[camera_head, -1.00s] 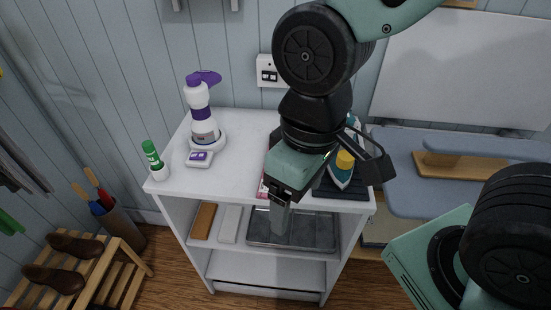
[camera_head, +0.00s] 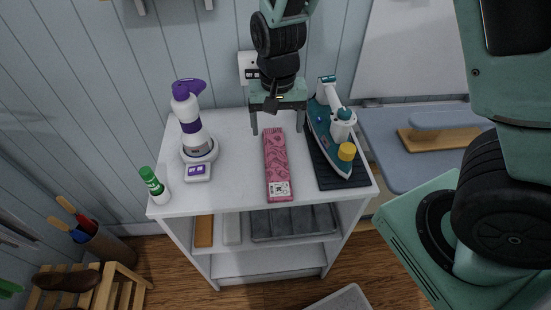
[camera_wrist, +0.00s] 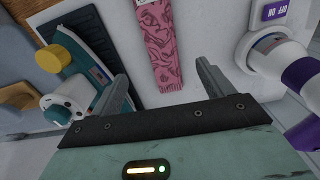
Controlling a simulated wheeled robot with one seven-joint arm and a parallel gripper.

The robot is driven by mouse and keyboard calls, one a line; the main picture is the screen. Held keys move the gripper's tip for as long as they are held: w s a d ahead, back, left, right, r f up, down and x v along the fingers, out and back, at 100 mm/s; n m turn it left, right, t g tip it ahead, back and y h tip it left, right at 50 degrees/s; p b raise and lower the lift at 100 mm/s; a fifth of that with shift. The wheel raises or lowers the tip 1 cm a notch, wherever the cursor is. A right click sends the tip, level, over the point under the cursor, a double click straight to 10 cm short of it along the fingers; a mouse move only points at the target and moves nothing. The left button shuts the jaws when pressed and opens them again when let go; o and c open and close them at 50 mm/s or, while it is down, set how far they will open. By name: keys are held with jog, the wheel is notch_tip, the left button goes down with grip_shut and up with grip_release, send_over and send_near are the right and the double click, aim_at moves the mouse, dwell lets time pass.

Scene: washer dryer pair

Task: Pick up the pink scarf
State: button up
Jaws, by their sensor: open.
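The pink scarf (camera_head: 276,160) lies flat as a long folded strip on the white shelf top, with a pale label at its near end. In the wrist view the scarf (camera_wrist: 165,42) runs from the top edge down toward the gap between the fingers. My gripper (camera_head: 278,128) is at the scarf's far end, fingers pointing down, one on each side of it. It is open and empty. In the wrist view my gripper (camera_wrist: 165,82) shows its two fingers spread wider than the scarf. I cannot tell the exact height of the fingertips above the shelf top.
A teal iron (camera_head: 326,125) on a dark mat (camera_head: 335,180) stands right of the scarf. The white shelf unit (camera_head: 232,195) has clear room left of the scarf.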

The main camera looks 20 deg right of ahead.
aim_at(276, 159)
notch_tip(276, 159, down, 11)
jog(key=shift+a+f+p, duration=0.1)
jog(key=shift+a+p, duration=0.05)
jog(key=shift+p, duration=0.65)
jog(key=c, duration=1.1)
